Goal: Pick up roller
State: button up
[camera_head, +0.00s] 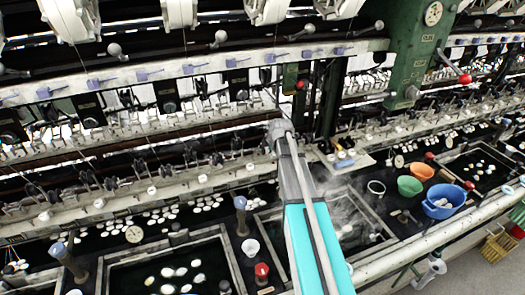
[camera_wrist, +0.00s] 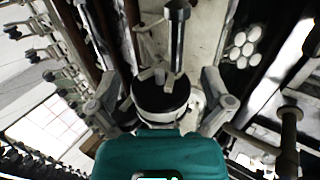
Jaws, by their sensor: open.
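My gripper (camera_head: 280,128) is at the end of my teal and grey arm, in front of the reeling machine in the head view. In the wrist view my gripper (camera_wrist: 160,98) has its two grey fingers spread wide apart, with nothing clearly held between them. A grey cylinder with dark ends (camera_wrist: 177,38), which may be the roller, shows just beyond the fingers over a pale panel (camera_wrist: 208,35). I cannot tell whether it touches the gripper. In the head view, small cylindrical pieces (camera_head: 342,154) lie on a pale tray (camera_head: 362,161) right of my gripper.
Basins with white cocoons stand below, one at front left (camera_head: 170,272) and one at right (camera_head: 478,165). A blue bowl (camera_head: 443,201), a green bowl (camera_head: 409,186) and an orange bowl (camera_head: 422,171) sit at right. A green post (camera_head: 412,50) rises behind; reeling bars crowd the back.

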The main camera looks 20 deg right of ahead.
jog(key=c, duration=1)
jog(key=shift+s+r, duration=0.1)
jog(key=shift+s, duration=0.05)
jog(key=s+r+p, duration=0.4)
jog(key=s, duration=0.3)
jog(key=s+r+p, duration=0.3)
jog(key=s+p, duration=0.1)
jog(key=s, duration=0.2)
jog(key=shift+s+r, duration=0.4)
jog(key=shift+f, duration=0.1)
